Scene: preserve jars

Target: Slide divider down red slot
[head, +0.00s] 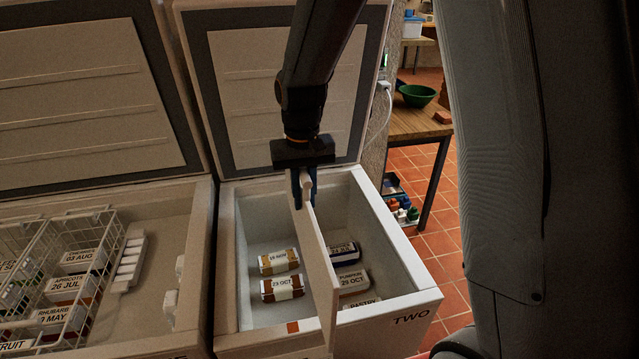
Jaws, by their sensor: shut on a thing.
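A thin beige divider (317,262) hangs upright from my gripper (306,188), over the open chest freezer marked TWO (408,300). My gripper is shut on the handle at the divider's top, at its far end. The divider runs front to back across the middle of the freezer. Its near end overlaps the front wall in the head view, a little right of a red-orange square mark (293,327) on that wall. I cannot tell whether its near edge sits in a slot. Its lower edge and any slot on the back wall are hidden.
Labelled packs lie on the freezer floor on both sides, including a 29 OCT pack (283,289) left and a PUMPKIN pack (352,280) right. The raised lid (240,90) stands behind. Another open freezer with a wire basket (60,270) adjoins on the left.

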